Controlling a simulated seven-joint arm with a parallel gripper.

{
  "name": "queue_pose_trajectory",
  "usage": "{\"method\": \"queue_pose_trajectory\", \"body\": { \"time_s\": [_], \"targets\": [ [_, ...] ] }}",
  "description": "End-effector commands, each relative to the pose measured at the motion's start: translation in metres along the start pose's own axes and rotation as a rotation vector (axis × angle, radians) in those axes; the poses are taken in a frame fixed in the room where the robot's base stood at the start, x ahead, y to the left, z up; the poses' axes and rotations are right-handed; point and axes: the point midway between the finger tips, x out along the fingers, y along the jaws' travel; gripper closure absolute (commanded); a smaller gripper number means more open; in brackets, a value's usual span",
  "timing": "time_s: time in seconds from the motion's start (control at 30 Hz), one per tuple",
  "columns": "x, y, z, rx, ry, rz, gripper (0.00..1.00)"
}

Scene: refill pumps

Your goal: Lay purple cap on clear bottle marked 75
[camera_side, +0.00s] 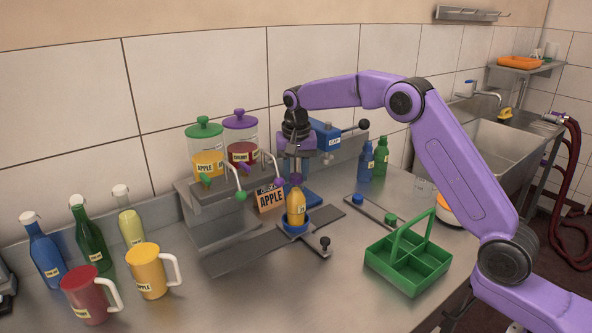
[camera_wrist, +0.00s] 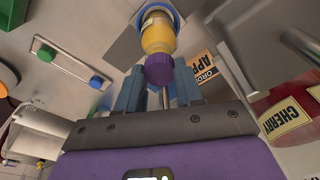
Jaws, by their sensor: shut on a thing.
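The clear bottle (camera_side: 296,207), filled with yellow liquid, stands upright in a blue ring holder (camera_side: 291,229) below my gripper. Its small label is too small to read surely. The bottle also shows in the wrist view (camera_wrist: 158,36). My gripper (camera_side: 294,180) points down just above the bottle's mouth. In the wrist view its fingers (camera_wrist: 159,82) are shut on the purple cap (camera_wrist: 159,69), which lines up with the bottle neck. The cap looks at or very near the mouth; I cannot tell if it touches.
A blue cap (camera_side: 358,198) and green cap (camera_side: 390,219) sit on a strip at right. A green crate (camera_side: 410,265) stands front right. Dispensers (camera_side: 205,150) and an APPLE sign (camera_side: 271,196) are behind. Mugs (camera_side: 148,272) and bottles (camera_side: 90,245) stand left.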

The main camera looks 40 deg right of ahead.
Motion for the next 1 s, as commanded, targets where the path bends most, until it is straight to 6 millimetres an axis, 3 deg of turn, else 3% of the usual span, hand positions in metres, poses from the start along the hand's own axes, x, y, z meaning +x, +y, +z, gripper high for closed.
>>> {"method": "queue_pose_trajectory", "body": {
  "time_s": [0.17,0.2,0.3,0.63,1.0],
  "targets": [
    [0.002,0.0,0.0,0.0,0.0,0.0,0.81],
    [0.003,0.0,0.0,0.0,0.0,0.0,0.61],
    [0.003,0.0,0.0,0.0,0.0,0.0,0.34],
    [-0.001,0.0,0.0,0.0,0.001,0.0,0.34],
    [-0.037,-0.001,-0.005,0.0,0.002,-0.002,0.34]
  ]
}}
